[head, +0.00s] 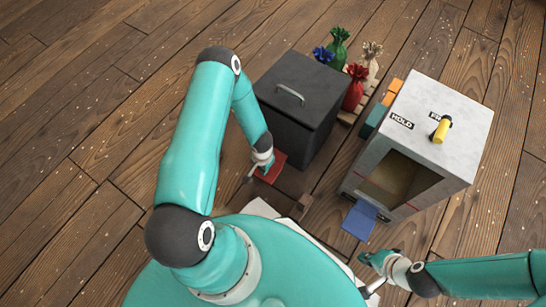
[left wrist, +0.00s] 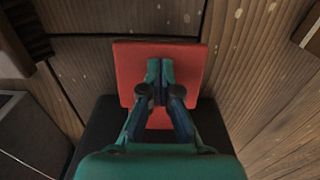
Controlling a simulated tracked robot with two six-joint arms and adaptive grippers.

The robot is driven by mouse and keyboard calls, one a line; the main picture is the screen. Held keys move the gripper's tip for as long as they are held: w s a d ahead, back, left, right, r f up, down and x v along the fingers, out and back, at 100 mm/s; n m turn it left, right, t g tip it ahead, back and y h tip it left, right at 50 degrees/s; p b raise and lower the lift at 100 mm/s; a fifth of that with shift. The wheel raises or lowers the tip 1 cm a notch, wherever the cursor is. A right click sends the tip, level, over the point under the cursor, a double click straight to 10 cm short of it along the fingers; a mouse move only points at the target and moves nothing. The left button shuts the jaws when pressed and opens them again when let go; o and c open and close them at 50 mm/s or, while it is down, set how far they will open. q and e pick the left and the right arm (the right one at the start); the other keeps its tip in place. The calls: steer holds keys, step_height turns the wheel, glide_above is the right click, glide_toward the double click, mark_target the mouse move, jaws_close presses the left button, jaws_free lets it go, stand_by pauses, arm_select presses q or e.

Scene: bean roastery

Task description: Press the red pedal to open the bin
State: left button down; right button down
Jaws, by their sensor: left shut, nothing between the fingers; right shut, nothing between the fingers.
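The dark grey bin (head: 298,118) stands in the middle of the head view, and its lid (head: 300,85) with a light handle is down. The red pedal (head: 278,160) sticks out low at the bin's near side; it also shows as a red plate in the left wrist view (left wrist: 130,72). My left gripper (head: 264,173) is shut and empty, with its fingertips over the pedal. In the left wrist view the fingertips (left wrist: 160,66) lie across the red plate; I cannot tell whether they touch it. My right gripper (head: 368,260) is shut and empty, at the lower right, away from the bin.
A light grey box (head: 455,112) with a "HOLD" label, a yellow lever (head: 441,130) and a blue pedal (head: 360,221) stands right of the bin. Several coloured sacks (head: 356,90) stand behind the bin. The plank floor at left is clear.

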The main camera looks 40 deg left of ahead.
arm_select(q)
steer(key=shift+s+f, duration=0.1)
steer(key=shift+f, duration=0.25)
steer(key=shift+r, duration=0.1)
step_height(320, 180, up, 9)
steer(key=p, duration=0.8)
stand_by(0.8)
